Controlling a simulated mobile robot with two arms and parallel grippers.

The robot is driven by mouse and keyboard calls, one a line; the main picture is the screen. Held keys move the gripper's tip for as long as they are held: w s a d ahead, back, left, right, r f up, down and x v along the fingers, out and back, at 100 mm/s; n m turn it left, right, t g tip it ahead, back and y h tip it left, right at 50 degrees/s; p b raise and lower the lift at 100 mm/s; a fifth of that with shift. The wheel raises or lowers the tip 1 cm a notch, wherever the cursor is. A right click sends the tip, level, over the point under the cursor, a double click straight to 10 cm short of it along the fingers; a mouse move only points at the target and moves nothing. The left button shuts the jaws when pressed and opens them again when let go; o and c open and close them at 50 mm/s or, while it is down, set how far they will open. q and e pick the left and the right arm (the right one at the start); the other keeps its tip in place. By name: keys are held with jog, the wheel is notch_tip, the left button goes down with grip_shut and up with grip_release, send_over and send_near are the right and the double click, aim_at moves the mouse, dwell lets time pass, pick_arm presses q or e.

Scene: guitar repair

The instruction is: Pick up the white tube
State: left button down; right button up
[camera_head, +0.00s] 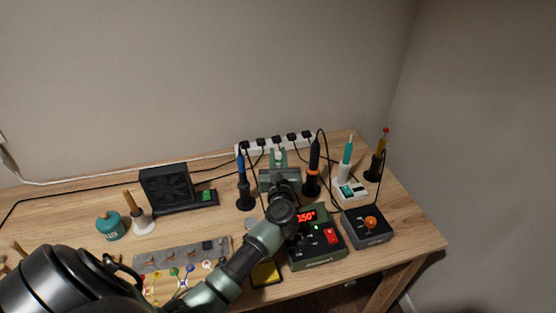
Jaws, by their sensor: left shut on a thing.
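My left arm reaches in from the lower left across the table. Its gripper (279,162) is at the back of the table, in front of the white power strip, pointing away from me. It is shut on a small pale thing that shows between the fingers, which looks like the white tube (278,153). Most of the tube is hidden by the fingers and hand, and I cannot tell whether it is clear of the table. My right gripper is not in view.
The soldering station (317,247) with a red display stands right of my forearm, beside a black box with an orange knob (371,222). Upright tools in stands include a blue-handled one (241,167) and a teal one (347,150). A power strip (250,148) with cables runs behind.

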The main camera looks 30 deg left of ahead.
pick_arm(q)
notch_tip(320, 180, up, 19)
jog(key=p, duration=0.2)
jog(key=shift+p, duration=0.4)
